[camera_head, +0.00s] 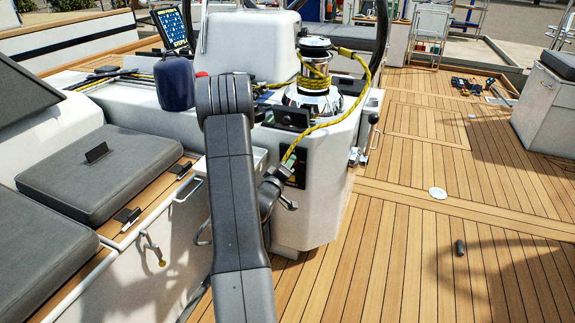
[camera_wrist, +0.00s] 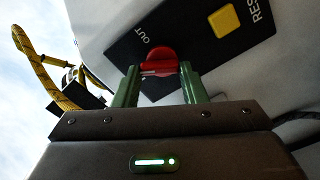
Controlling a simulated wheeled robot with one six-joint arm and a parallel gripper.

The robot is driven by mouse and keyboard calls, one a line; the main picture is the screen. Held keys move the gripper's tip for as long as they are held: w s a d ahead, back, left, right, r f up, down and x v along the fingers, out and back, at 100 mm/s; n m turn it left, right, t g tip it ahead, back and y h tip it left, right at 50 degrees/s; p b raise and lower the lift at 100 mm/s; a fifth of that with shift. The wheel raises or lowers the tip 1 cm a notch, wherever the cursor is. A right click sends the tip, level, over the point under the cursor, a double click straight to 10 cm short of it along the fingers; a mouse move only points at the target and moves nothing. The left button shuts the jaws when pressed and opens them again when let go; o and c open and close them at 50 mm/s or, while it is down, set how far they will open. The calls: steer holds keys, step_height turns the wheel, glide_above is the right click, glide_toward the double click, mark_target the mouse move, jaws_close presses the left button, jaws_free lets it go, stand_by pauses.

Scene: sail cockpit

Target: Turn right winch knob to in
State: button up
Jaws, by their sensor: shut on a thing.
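In the wrist view the red winch knob (camera_wrist: 158,62) sits on a black panel (camera_wrist: 185,30) with an "OUT" label and a yellow button (camera_wrist: 224,20). My gripper (camera_wrist: 160,76) has its two green fingers on either side of the knob and is shut on it. The "IN" label cannot be seen. In the head view my gripper (camera_head: 287,160) is at the front of the white console, beside the black panel (camera_head: 297,170); the knob is hidden there.
A chrome winch (camera_head: 315,92) with yellow rope (camera_head: 345,112) stands on the console (camera_head: 325,190); the rope hangs down close to my gripper. A lever (camera_head: 371,130) is at the console's right. Grey cushions (camera_head: 100,180) lie at left. Open teak deck (camera_head: 430,230) lies at right.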

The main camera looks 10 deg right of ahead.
steer(key=n+p, duration=0.1)
steer(key=n, duration=0.5)
steer(key=shift+a+f, duration=0.1)
steer(key=shift+p, duration=0.3)
stand_by(0.3)
steer(key=o, duration=1)
steer(key=shift+w, duration=0.1)
steer(key=p+v, duration=0.1)
steer(key=v, duration=1.2)
steer(key=shift+s+a, duration=0.25)
steer(key=shift+s, duration=0.1)
